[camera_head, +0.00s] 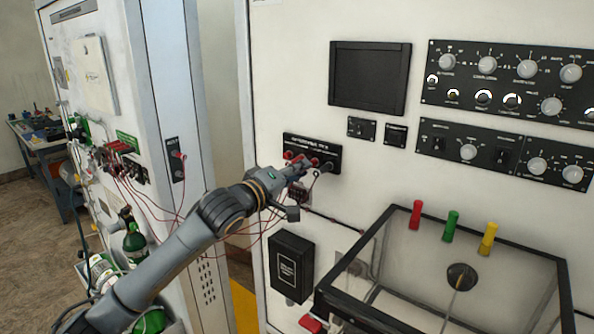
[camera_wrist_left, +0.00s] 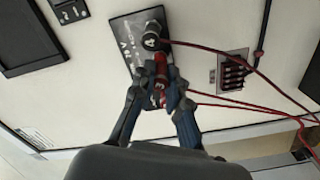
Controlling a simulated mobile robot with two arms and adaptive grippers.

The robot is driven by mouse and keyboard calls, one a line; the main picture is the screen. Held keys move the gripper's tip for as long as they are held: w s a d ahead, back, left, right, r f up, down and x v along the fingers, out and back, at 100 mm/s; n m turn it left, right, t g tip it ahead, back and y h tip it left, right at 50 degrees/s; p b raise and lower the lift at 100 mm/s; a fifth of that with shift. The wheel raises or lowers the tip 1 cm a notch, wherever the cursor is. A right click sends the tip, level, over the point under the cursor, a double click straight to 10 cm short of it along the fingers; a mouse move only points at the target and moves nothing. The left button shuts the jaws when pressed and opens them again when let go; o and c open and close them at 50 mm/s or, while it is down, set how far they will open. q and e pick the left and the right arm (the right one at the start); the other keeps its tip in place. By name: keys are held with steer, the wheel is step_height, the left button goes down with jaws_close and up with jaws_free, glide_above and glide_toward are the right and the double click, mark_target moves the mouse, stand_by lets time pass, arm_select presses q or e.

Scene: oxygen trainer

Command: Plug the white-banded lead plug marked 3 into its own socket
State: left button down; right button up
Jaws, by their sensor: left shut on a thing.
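My left gripper (camera_head: 304,170) is at the black socket panel (camera_head: 325,145) on the white cabinet front. In the left wrist view, the gripper (camera_wrist_left: 165,90) is shut on a red lead plug (camera_wrist_left: 161,67), which lies over the black panel (camera_wrist_left: 125,35). The plug's white band and number cannot be made out, nor whether its tip sits in a socket. A dark round connector (camera_wrist_left: 152,36) with a red lead is just beyond it in the left wrist view. The fingers hide part of the panel's lower sockets. My right gripper is not in view.
Red leads (camera_wrist_left: 220,51) run from the panel area past a small terminal block (camera_wrist_left: 232,72). A clear-sided box (camera_head: 440,262) with red, green and yellow knobs stands at lower right. A black box (camera_head: 291,266) is below the panel. A second cabinet (camera_head: 130,75) stands left.

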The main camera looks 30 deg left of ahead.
arm_select(q)
steer(key=shift+w+r, duration=0.15)
steer(key=shift+w, duration=0.15)
steer(key=shift+w+p, duration=0.15)
steer(key=shift+p, duration=0.15)
steer(key=c, duration=1.3)
jaws_free()
steer(key=shift+w+d, duration=0.1)
steer(key=shift+w, duration=0.05)
steer(key=shift+o, duration=0.2)
steer(key=s, duration=1.2)
steer(key=shift+a, duration=0.45)
